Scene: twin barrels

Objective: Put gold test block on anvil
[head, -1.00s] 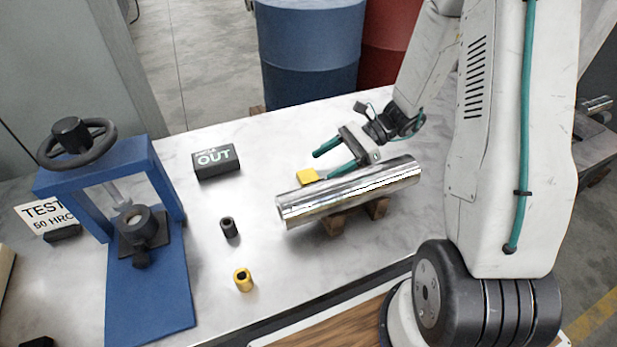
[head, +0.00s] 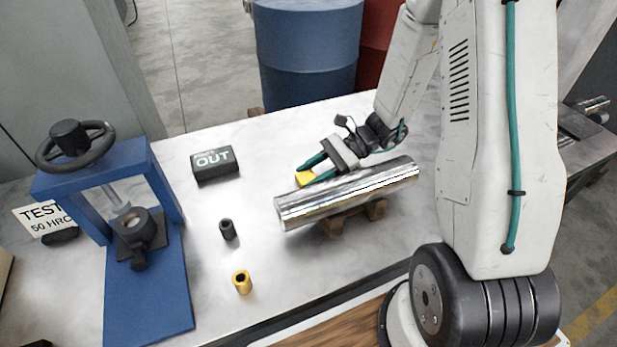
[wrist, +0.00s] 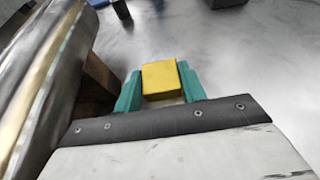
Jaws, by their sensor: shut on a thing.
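The gold test block (head: 304,179) is a small yellow block just behind the shiny metal cylinder. It also shows in the wrist view (wrist: 160,78), between the two teal fingers. My gripper (head: 308,173) is shut on the block; its fingertips also show in the wrist view (wrist: 160,90). Whether the block touches the table cannot be told. The anvil (head: 134,228) is a dark round seat inside the blue hand-wheel press (head: 148,295) at the left, with nothing on it.
The metal cylinder (head: 345,193) lies on wooden supports (head: 357,217) right beside my gripper. A black OUT block (head: 215,164), a dark bushing (head: 228,229) and a yellow bushing (head: 242,281) stand between it and the press. A TEST 50 HRC sign (head: 41,216) stands left.

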